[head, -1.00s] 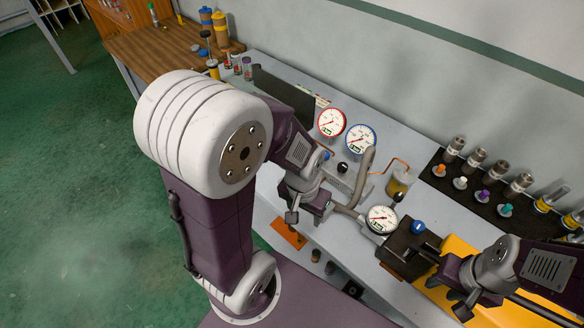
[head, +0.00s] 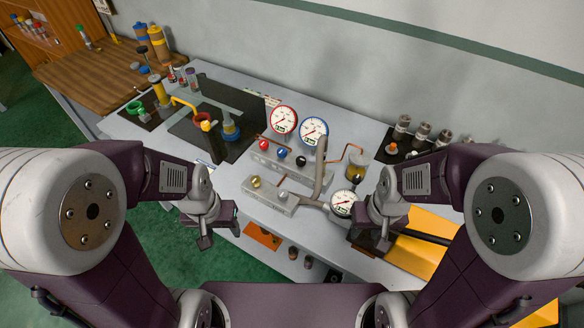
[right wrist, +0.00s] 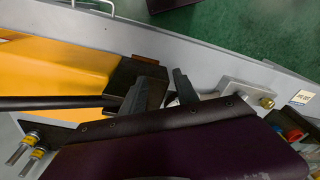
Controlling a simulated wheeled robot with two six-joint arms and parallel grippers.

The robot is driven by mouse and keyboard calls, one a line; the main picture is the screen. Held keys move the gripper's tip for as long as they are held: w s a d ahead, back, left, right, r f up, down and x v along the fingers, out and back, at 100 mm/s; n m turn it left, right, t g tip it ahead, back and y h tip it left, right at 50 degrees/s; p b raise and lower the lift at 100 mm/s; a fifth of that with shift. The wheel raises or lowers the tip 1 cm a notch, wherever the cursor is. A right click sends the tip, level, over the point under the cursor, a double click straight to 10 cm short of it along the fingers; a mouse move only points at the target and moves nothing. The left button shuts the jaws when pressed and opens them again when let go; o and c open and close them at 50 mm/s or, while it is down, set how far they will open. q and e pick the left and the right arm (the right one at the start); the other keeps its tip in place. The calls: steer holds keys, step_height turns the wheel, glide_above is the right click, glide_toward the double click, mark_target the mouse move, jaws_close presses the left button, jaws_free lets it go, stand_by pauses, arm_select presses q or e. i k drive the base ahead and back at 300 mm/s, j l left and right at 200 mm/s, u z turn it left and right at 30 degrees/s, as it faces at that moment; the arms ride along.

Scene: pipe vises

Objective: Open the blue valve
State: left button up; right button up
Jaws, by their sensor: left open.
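The blue valve is a small blue knob (head: 281,153) on a grey manifold (head: 290,172) below two dial gauges, between a red knob (head: 263,145) and a black knob (head: 301,161). How far it is turned is too small to tell. My left gripper (head: 219,240) is open and empty, over the bench's front edge, left and in front of the manifold, apart from the knob. My right gripper (head: 374,240) is right of the manifold, near the small white gauge (head: 343,203). In the right wrist view its two dark fingers (right wrist: 158,95) stand apart with nothing clearly gripped.
A red-rimmed gauge (head: 284,119) and a blue-rimmed gauge (head: 313,130) rise behind the manifold. A grey bent pipe (head: 320,170) stands right of it. A lower block carries a brass knob (head: 256,181). A yellow vise (head: 425,250) lies right.

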mark_target(282, 152)
steer(key=i+j+z, duration=0.15)
steer(key=z, duration=0.2)
steer(key=i+j+z, duration=0.1)
steer(key=j+z, duration=0.45)
steer(key=z, duration=0.2)
steer(key=i, duration=0.05)
